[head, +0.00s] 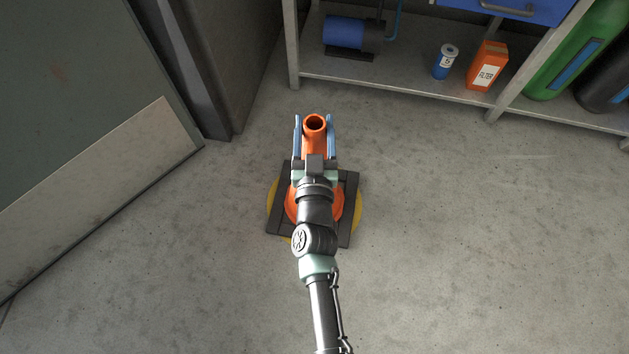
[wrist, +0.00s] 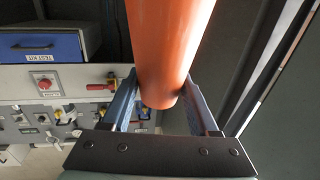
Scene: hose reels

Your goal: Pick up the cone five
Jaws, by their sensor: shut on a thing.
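The orange cone (head: 315,137) stands out at the centre of the head view, with its open round tip pointing toward the camera. My gripper (head: 314,122) is shut on the cone near its tip, with one blue finger on each side. In the wrist view the cone (wrist: 168,40) fills the upper middle between the fingers of my gripper (wrist: 160,90). My wrist hides much of the cone's lower part. No number shows on it. I cannot tell whether its base touches the floor.
A dark square frame (head: 352,190) and a yellow disc (head: 272,200) show under the cone. A shelf (head: 410,97) at the back holds a blue can (head: 444,64) and an orange filter box (head: 488,66). A grey panel (head: 90,120) stands left. Floor at right is clear.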

